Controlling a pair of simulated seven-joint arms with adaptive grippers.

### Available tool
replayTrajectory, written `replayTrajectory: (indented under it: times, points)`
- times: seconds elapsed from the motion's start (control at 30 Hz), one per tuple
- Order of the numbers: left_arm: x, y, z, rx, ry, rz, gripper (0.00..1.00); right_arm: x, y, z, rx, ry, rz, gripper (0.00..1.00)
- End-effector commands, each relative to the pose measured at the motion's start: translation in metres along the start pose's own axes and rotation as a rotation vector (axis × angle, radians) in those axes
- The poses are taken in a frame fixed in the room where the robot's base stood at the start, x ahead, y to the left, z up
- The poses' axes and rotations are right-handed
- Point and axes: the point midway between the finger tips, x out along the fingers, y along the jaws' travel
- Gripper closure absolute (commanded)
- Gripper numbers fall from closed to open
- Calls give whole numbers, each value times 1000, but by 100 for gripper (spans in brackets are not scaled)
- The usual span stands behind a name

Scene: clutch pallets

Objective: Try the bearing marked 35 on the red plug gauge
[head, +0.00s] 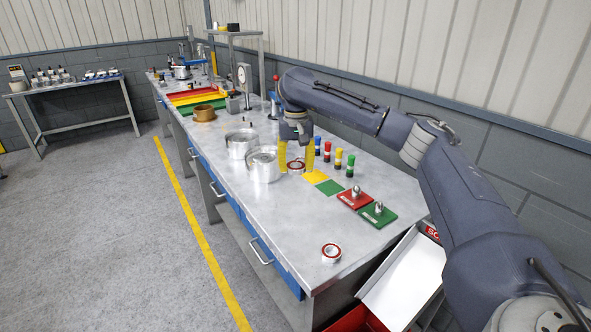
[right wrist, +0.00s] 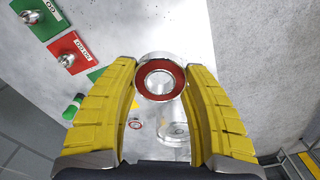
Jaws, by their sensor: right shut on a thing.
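My right gripper (head: 295,168) is shut on a bearing (head: 296,166) with a red seal ring and a steel bore. In the right wrist view the bearing (right wrist: 160,66) sits between the yellow fingertips (right wrist: 160,82), red face towards the camera. Any number on it is not readable. The red plug gauge (head: 355,194), a red plate with an upright steel plug, stands apart from the gripper, nearer the table's front end. It also shows at upper left in the right wrist view (right wrist: 66,48). My left gripper is out of view.
A green plug gauge (head: 378,216) stands beside the red one. Another red-ringed bearing (head: 331,252) lies near the front end. Yellow (head: 314,177) and green (head: 329,187) squares lie between gripper and gauges. Steel pots (head: 263,165) stand left, several coloured markers (head: 338,158) right.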

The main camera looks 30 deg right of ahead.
Motion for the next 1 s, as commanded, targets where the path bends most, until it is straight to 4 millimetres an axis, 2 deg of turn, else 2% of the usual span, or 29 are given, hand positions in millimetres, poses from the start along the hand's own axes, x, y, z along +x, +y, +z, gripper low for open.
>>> replayTrajectory:
  times: [0.13, 0.23, 0.5, 0.7, 0.77, 0.83, 1.0]
  points:
    - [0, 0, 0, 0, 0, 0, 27, 19, 13, 2, 22, -3, 3, 91]
    - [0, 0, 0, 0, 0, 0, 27, 35, 37, -7, 89, -5, 1, 91]
    - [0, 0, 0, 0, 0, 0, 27, 66, 132, -45, 184, -3, 1, 91]
    - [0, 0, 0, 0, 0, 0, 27, 74, 197, -64, 167, -1, 0, 91]
    - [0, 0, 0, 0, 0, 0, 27, 73, 212, -69, 149, -1, 0, 91]
    - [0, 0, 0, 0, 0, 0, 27, 69, 223, -74, 118, 0, -1, 91]
    - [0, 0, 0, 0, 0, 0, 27, 70, 231, -77, 42, 0, 0, 91]
